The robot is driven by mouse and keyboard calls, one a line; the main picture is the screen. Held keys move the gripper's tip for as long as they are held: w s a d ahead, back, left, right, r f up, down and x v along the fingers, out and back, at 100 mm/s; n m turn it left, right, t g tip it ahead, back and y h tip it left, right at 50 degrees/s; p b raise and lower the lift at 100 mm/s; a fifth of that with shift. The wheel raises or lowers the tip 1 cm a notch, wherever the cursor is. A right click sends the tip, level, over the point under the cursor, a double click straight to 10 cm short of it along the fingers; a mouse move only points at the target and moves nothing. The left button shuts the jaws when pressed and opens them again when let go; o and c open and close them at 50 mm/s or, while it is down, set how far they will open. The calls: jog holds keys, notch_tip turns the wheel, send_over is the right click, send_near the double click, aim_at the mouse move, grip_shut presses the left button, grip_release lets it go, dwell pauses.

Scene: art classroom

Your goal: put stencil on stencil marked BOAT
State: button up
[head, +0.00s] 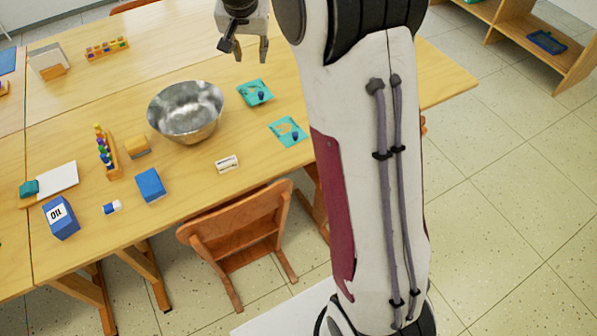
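Two flat teal stencils with cut-out shapes and small dark blue knobs lie on the wooden table. One stencil (251,88) is right of the metal bowl. The other stencil (281,126) lies apart from it, nearer the front edge and further right. Their markings are too small to read, so I cannot tell which is marked BOAT. My gripper (251,57) is at the top of the head view, above the table and beyond the stencils in the picture. Its fingers are apart, with nothing visible between them.
A metal bowl (186,110) stands left of the stencils. A small white block (227,163), a blue cube (150,185), a yellow block (137,147) and a peg toy (107,158) are nearby. A wooden chair (235,232) stands at the front edge. My arm hides part of the table's right side.

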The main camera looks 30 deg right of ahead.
jog(key=s+a+r+n, duration=0.25)
jog(key=s+r, duration=0.35)
jog(key=s, duration=0.4)
jog(key=s+a+f+n+y, duration=0.1)
jog(key=s+a+n, duration=0.1)
jog(key=s, duration=1.2)
jog(key=s+a+f+n+t+y, duration=0.1)
jog(key=s+a, duration=0.3)
jog(key=s, duration=0.9)
jog(key=shift+s+n, duration=0.4)
jog(key=shift+n, duration=0.15)
